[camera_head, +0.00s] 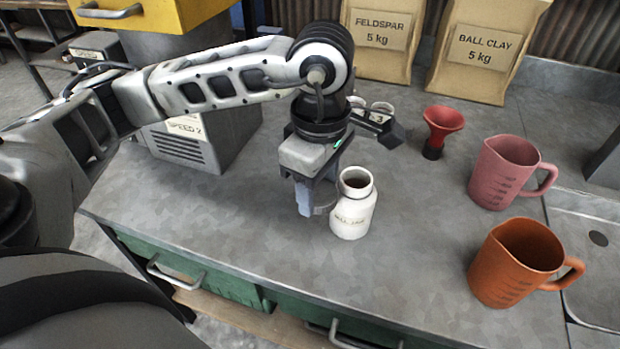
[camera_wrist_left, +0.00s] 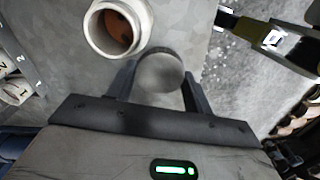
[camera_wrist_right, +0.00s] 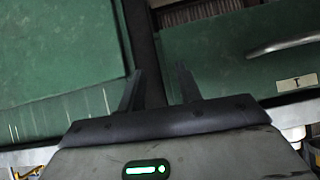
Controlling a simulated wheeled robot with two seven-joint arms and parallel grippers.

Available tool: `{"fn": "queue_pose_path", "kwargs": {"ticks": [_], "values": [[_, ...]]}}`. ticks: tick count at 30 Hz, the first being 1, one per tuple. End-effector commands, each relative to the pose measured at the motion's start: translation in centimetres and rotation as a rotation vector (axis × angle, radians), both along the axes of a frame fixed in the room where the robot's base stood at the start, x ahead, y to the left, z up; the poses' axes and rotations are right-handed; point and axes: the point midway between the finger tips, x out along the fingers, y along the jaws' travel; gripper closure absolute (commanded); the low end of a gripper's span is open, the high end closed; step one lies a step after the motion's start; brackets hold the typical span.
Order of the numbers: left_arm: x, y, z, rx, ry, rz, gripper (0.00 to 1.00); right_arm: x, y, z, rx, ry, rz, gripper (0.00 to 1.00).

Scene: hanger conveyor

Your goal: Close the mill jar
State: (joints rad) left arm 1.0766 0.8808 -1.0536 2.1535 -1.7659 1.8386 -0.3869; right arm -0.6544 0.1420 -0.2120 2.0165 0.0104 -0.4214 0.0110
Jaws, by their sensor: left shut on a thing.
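The white mill jar (camera_head: 352,218) stands upright on the grey bench with its mouth open and brown material inside. In the left wrist view the open jar (camera_wrist_left: 118,28) is at the top left. My left gripper (camera_head: 318,198) is shut on a round grey lid (camera_wrist_left: 160,72), held between its fingers. The lid is just left of the jar in the head view, beside the mouth and not over it. My right gripper (camera_wrist_right: 160,90) is open and empty in the right wrist view, facing green drawer fronts; it is outside the head view.
A red funnel (camera_head: 440,127), a pink jug (camera_head: 500,175) and an orange jug (camera_head: 510,265) stand to the right. Feldspar (camera_head: 378,40) and ball clay (camera_head: 485,50) bags stand behind. A grey speed-control box (camera_head: 205,135) is left. Bench in front of the jar is clear.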

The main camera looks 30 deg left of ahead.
Motion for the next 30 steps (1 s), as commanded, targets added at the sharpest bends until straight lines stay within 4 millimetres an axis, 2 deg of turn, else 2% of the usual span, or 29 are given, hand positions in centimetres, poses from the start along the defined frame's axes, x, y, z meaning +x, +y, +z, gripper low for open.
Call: {"fn": "queue_pose_path", "kwargs": {"ticks": [3,10,30], "values": [[-1.3,-1.5,0.8,-0.002,-0.003,-0.006,0.74,0.0,0.0,-0.2,0.0,-0.002,0.003,0.65],[-2.8,-3.2,1.9,-0.002,-0.003,-0.001,0.74,0.0,0.1,-0.2,0.002,-0.007,0.006,0.65],[-3.1,-3.5,2.1,-0.001,0.0,-0.034,0.74,-0.2,0.1,-0.3,0.0,-0.002,0.008,0.65]]}}
